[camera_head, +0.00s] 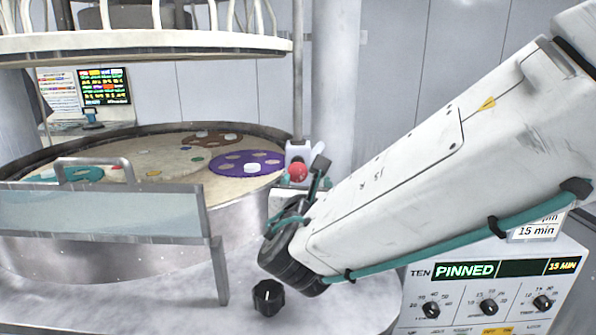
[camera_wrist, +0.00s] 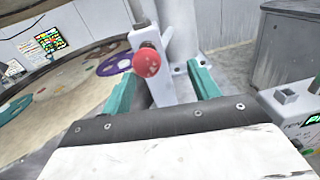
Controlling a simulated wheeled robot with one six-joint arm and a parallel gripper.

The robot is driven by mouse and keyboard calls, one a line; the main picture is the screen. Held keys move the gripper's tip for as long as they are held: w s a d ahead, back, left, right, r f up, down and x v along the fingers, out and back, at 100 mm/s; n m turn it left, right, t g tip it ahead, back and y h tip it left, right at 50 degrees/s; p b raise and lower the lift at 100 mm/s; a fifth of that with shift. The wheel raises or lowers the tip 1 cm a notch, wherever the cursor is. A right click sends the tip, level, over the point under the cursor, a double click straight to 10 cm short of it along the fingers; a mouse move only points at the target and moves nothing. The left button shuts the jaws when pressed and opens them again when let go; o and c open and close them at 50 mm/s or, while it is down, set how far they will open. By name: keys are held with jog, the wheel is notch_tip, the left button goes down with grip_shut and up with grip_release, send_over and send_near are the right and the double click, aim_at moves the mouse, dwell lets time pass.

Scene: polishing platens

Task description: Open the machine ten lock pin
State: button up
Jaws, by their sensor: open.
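The lock pin's red ball knob (camera_head: 298,172) sits on a pale bracket (camera_head: 297,150) at the right rim of the round platen tank. In the wrist view the red knob (camera_wrist: 146,62) shows in front of the upright pale bracket (camera_wrist: 170,85). My gripper (camera_wrist: 161,72) is open, with one teal finger on each side of the bracket and knob. I see no finger touching the knob; the depth gap is unclear. In the head view my wrist hides most of the gripper. The machine ten panel (camera_head: 490,290) reads "TEN PINNED 15 MIN".
The platen (camera_head: 130,165) carries purple, brown and teal discs. A clear framed guard (camera_head: 100,212) stands along its front left. A black knob (camera_head: 268,296) stands on the ledge below my wrist. A white upper ring (camera_head: 150,42) overhangs the platen. A grey cabinet (camera_wrist: 290,45) stands at right.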

aim_at(297, 177)
jog(key=shift+a+n+y, duration=0.5)
jog(key=shift+a, duration=0.35)
jog(key=shift+w+a+f, duration=0.1)
jog(key=shift+w+a, duration=0.05)
jog(key=shift+w, duration=0.25)
jog(key=w, duration=0.7)
jog(key=shift+d, duration=0.2)
grip_shut()
jog(key=s, duration=0.5)
jog(key=shift+s+a, duration=0.15)
jog(key=shift+s, duration=0.05)
grip_release()
jog(key=shift+s, duration=0.1)
